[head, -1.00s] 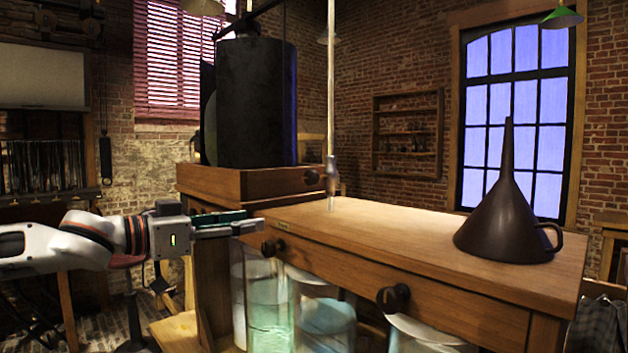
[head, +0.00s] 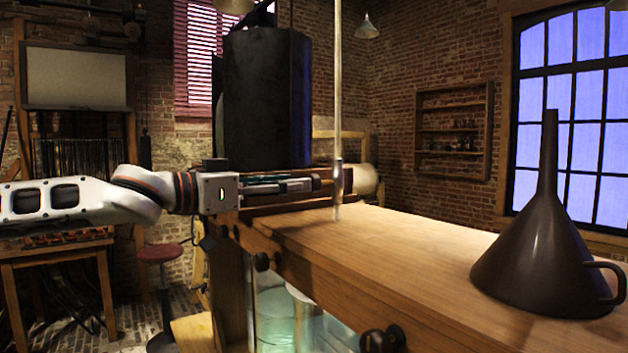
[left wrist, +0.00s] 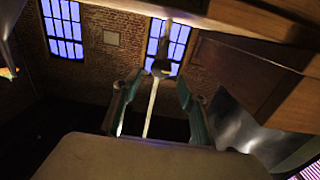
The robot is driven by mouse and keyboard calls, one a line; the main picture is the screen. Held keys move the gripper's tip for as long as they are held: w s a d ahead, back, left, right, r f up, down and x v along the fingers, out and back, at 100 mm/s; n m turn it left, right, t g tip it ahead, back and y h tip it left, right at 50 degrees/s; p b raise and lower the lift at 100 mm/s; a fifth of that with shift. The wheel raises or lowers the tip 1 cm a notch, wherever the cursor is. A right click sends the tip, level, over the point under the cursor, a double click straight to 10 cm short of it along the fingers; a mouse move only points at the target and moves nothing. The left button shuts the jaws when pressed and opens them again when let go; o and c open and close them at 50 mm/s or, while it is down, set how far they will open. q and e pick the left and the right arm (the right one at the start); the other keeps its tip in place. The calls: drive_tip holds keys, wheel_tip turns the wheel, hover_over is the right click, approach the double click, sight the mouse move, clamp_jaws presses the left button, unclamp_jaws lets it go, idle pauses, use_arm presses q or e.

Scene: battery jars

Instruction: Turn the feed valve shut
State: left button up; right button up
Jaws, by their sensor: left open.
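In the left wrist view my left gripper (left wrist: 157,100) is open, with a finger on each side of the tube (left wrist: 152,105). A dark fitting (left wrist: 161,68) shows beyond the fingertips. I see no contact. My right gripper is not in view.
The black tank (head: 265,100) stands behind my left gripper. A wooden bench top (head: 400,255) carries a dark funnel (head: 545,265) at the right; its middle is clear.

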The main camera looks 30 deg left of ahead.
sight(313, 182)
use_arm(q)
drive_tip(key=shift+x, duration=2)
drive_tip(key=shift+b+x, duration=0.45)
drive_tip(key=shift+x, duration=0.55)
drive_tip(key=c, duration=1.1)
